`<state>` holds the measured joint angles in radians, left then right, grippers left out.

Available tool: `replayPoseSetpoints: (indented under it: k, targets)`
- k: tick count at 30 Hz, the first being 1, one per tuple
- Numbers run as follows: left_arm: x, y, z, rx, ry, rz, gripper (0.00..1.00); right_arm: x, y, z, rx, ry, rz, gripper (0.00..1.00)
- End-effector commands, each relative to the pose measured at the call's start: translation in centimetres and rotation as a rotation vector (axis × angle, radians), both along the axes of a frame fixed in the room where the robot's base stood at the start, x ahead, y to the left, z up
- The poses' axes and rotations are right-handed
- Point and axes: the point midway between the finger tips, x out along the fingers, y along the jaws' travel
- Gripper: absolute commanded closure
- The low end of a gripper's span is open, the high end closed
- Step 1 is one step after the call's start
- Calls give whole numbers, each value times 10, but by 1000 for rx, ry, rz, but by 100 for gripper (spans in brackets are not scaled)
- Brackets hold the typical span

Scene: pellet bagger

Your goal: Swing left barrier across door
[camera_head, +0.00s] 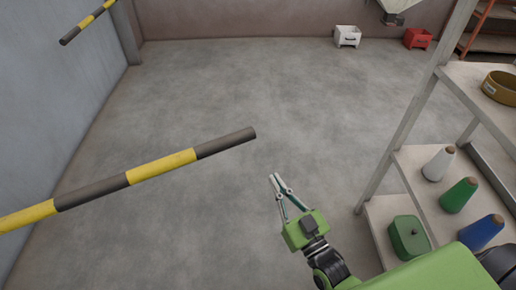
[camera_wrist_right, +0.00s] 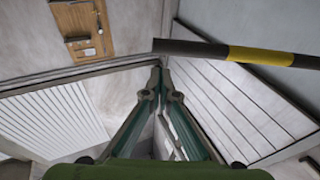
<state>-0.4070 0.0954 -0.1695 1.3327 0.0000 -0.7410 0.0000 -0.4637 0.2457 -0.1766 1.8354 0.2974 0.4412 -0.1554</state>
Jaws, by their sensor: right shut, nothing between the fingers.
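A black-and-yellow striped barrier pole (camera_head: 160,165) reaches in from the left edge of the head view, its free black end in mid-view. A second striped pole (camera_head: 88,22) shows at the upper left by the wall. I cannot tell for sure which is the left barrier. My right gripper (camera_head: 274,178) is shut and empty, just right of and below the near pole's free end in the picture, apart from it. In the wrist view, the shut fingertips (camera_wrist_right: 157,68) lie below the black end of a striped pole (camera_wrist_right: 230,52). My left gripper is out of view.
A shelf rack (camera_head: 400,130) with several cones (camera_head: 460,194), a green canister (camera_head: 408,236) and a brown ring (camera_head: 500,87) stands at the right. White (camera_head: 347,38) and red (camera_head: 417,39) bins sit by the back wall. The middle floor is clear. Slatted panels (camera_wrist_right: 235,100) show in the wrist view.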

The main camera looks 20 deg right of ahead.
Motion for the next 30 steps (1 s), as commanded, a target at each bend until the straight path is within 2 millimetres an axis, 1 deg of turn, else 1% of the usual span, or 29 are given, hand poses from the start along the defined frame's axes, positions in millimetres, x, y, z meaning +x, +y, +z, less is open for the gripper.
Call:
replayPoseSetpoints:
  k: [1, 9, 15, 18, 21, 30]
  targets:
    - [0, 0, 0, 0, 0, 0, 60, 10, 2, 3, 1, -4, 0, 100]
    - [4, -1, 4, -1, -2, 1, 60, 66, 11, 14, 1, -3, 0, 100]
    - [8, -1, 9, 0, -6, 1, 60, 100, 17, 20, -1, -1, 0, 100]
    - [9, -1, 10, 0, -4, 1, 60, 111, 19, 22, -1, 0, 0, 100]
    - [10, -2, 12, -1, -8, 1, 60, 117, 20, 23, -1, 2, 1, 100]
    - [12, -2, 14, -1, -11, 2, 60, 119, 21, 24, -1, 3, 1, 100]
